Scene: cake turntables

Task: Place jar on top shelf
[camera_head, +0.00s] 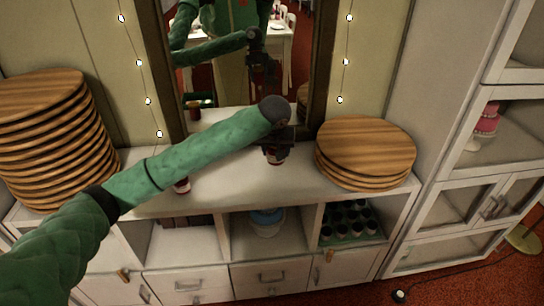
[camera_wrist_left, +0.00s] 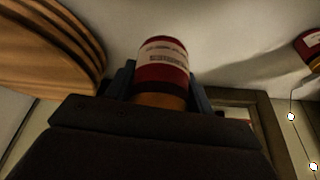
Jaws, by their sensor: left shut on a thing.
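My left gripper (camera_head: 277,143) reaches over the white cabinet top (camera_head: 235,180) in front of the mirror. It is shut on a jar with a red and white label (camera_wrist_left: 163,62), seen between the two dark fingers in the wrist view. In the head view the held jar (camera_head: 275,158) shows just below the fingers; I cannot tell whether it touches the cabinet top. A second red jar (camera_head: 182,186) stands left of it, partly hidden by my green forearm; it also shows at the wrist view's right edge (camera_wrist_left: 310,44). My right gripper is not in view.
A short stack of round wooden boards (camera_head: 366,145) lies close right of the gripper. A taller stack (camera_head: 42,135) stands at the left. Open compartments below hold a blue-topped container (camera_head: 266,222) and a tray of dark cups (camera_head: 350,220). A tall cabinet (camera_head: 440,100) closes the right side.

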